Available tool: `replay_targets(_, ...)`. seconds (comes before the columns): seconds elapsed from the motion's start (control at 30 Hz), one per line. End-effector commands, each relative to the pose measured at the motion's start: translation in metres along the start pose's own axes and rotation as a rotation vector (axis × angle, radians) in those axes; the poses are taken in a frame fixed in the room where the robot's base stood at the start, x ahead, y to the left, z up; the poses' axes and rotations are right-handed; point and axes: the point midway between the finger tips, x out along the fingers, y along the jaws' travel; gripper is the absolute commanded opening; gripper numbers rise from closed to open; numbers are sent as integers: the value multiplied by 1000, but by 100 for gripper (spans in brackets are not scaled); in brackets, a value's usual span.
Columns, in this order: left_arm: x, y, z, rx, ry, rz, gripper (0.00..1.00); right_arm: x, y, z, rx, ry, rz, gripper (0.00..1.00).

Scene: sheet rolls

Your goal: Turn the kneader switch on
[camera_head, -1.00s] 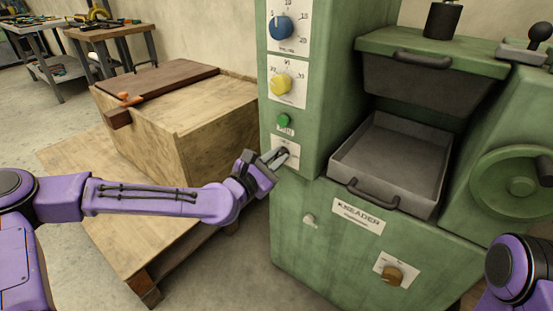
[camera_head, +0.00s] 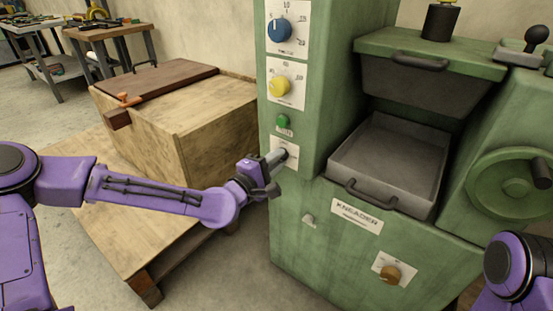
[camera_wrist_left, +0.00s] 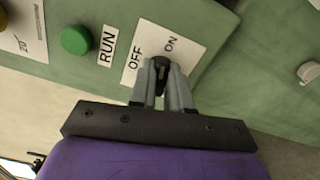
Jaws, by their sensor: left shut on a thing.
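The green kneader (camera_head: 300,225) fills the right half of the head view. Its switch is a small dark knob (camera_wrist_left: 162,62) on a white OFF/ON plate (camera_wrist_left: 190,40), below the green RUN button (camera_head: 283,121). My left gripper (camera_head: 280,157) is at this plate, its fingers closed on the knob. In the left wrist view the two grey fingers (camera_wrist_left: 163,80) sit on either side of the dark knob, which they partly hide. I cannot tell clearly whether the knob points to OFF or ON. Of my right arm only a purple part shows; its gripper is out of view.
A blue dial (camera_head: 280,29) and a yellow dial (camera_head: 280,86) sit above the switch. A grey tray (camera_head: 385,165) and a handwheel (camera_head: 512,185) are to its right. A wooden crate (camera_head: 150,140) stands on a pallet (camera_head: 85,185) at left.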

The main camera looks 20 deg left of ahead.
Motion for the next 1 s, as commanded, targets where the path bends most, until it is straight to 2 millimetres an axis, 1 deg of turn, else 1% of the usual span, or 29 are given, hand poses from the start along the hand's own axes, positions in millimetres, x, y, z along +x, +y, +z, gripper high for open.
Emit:
replay_targets(0.2,0,-2,0,123,0,-3,0,-2,0,-1,0,0,0,0)
replay_targets(0.4,0,-3,0,188,0,-4,0,-3,0,-1,0,0,0,0)
replay_targets(0.97,-1,-3,0,214,-1,-5,0,-3,0,-1,0,0,0,0)
replay_targets(1.0,-1,-3,0,214,-1,-5,27,-3,0,-1,0,0,0,0)
